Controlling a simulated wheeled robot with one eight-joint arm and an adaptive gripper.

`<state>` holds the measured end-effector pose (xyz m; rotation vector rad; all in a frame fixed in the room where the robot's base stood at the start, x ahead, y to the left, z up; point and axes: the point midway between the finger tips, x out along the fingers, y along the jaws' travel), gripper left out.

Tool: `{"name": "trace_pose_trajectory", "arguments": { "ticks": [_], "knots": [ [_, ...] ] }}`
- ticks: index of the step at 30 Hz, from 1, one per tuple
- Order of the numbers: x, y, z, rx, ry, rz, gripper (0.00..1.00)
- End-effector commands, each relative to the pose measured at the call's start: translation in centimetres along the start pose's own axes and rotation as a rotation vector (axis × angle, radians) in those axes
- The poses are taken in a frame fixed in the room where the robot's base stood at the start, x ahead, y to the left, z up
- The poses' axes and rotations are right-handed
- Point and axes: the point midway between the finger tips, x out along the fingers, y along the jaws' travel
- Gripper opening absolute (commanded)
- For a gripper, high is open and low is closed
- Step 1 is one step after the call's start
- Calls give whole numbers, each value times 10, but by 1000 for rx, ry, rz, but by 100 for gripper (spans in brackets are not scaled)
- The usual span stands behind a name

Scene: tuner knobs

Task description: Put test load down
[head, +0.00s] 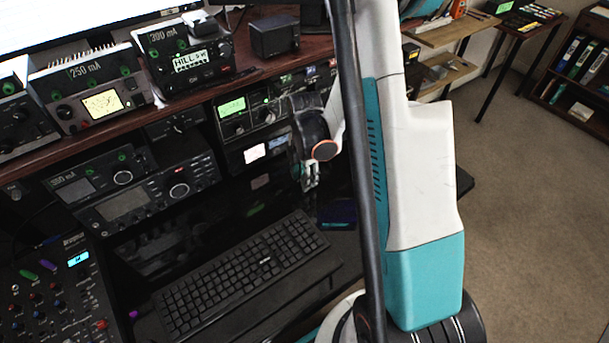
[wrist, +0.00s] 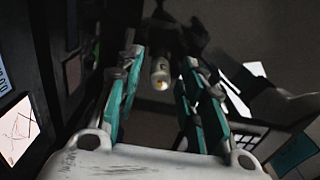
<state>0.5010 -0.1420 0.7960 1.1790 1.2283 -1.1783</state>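My gripper (wrist: 162,65) is open, with its teal-sided fingers spread apart in the wrist view. A small pale cylinder with a yellowish spot on its end (wrist: 160,73) shows between the fingertips, with dark gaps on both sides. It may be the test load, but I cannot tell for sure, nor how far beyond the fingers it is. In the head view my gripper (head: 311,180) points down in front of the radio shelf, right of the keyboard, partly hidden by my arm. No test load can be made out there.
The black keyboard (head: 240,275) lies left of my gripper. A lit radio (head: 245,115) sits on the shelf close behind it. A dark blue object (head: 337,212) lies below it. A mixer (head: 55,295) stands at the lower left. Carpet (head: 540,190) is free at right.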

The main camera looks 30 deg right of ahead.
Motion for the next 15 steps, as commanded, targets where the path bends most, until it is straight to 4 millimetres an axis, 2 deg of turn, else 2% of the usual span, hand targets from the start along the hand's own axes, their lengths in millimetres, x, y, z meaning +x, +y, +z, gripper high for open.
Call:
{"name": "trace_pose_trajectory", "arguments": {
  "ticks": [10, 15],
  "knots": [
    [-6, 0, 0, 0, 0, 0, 36],
    [-37, 0, 0, 0, 0, 0, 36]
  ]
}}
